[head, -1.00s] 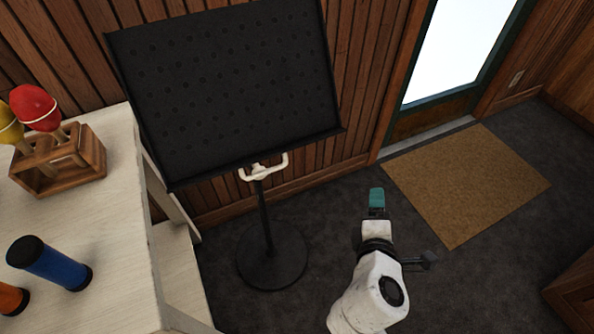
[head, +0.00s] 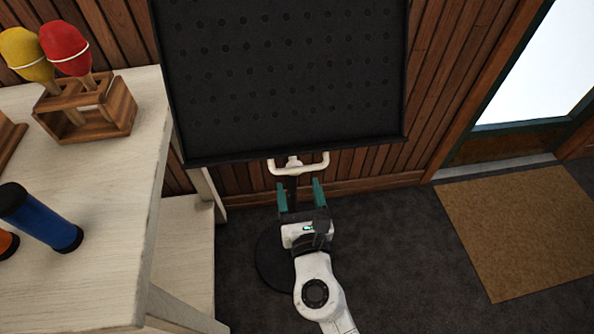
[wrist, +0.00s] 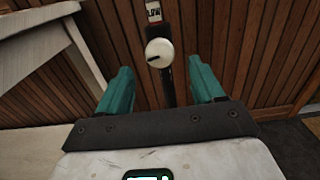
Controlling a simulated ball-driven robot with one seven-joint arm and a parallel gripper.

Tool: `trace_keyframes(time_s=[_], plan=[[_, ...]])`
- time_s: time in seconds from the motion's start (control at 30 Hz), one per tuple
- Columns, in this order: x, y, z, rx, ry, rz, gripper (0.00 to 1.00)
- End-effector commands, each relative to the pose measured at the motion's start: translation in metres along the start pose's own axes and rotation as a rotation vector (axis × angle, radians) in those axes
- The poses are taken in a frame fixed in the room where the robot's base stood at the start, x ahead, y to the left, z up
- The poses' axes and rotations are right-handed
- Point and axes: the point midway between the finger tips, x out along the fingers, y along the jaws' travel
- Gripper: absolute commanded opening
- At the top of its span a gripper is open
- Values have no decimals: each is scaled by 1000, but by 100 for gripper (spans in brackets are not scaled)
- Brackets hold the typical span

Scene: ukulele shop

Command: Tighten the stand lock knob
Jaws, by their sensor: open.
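The stand is a black perforated panel (head: 290,75) on a dark post. A white U-shaped handle (head: 322,164) sits under the panel's lower edge. In the wrist view a round white knob (wrist: 158,48) with a dark mark on its left side sits on the post (wrist: 168,88). My gripper (head: 299,186) is open, its two teal fingers just below the handle in the head view. In the wrist view the gripper (wrist: 160,78) is empty, and the knob shows between and beyond the fingertips, apart from both. The gripper and arm partly hide the round base (head: 270,265).
A pale table (head: 105,270) stands close on the left, holding a wooden block (head: 115,105) with red and yellow maracas and a blue cylinder (head: 42,220). A slatted wood wall is behind the stand. A brown mat (head: 520,230) lies right, with bare dark floor between.

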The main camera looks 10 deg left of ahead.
Motion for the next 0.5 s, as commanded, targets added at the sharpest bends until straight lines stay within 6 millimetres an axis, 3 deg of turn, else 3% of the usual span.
trace_keyframes(time_s=[0.2, 0.5], plan=[[36, 0, 0, 2, -1, -1, 67], [52, -1, 0, 3, 0, -2, 67]])
